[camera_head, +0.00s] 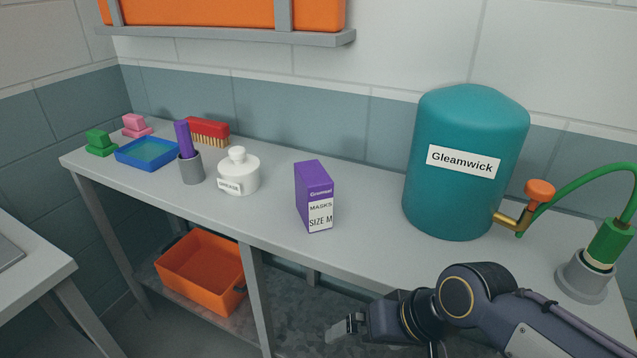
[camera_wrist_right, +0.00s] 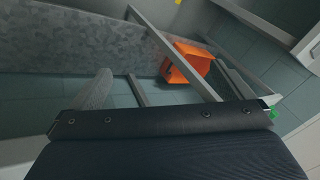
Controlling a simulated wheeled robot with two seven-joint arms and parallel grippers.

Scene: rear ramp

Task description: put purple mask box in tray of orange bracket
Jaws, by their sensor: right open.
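The purple mask box (camera_head: 314,195), with a white "MASKS SIZE M" label, stands upright on the grey bench (camera_head: 275,205) in the head view. My right gripper (camera_head: 343,328) is open and empty. It is in front of the bench edge, low in the view and apart from the box. A large orange item (camera_head: 205,12) sits in a grey wall holder at the top, cut off by the picture edge. The box is out of sight in the right wrist view. My left gripper is not in view.
A white lidded jar (camera_head: 238,172), a grey cup (camera_head: 191,170) and a blue tray (camera_head: 146,153) stand left of the box. A teal Gleamwick tank (camera_head: 465,190) stands right. An orange bin (camera_head: 202,270) is on the lower shelf and in the wrist view (camera_wrist_right: 187,60).

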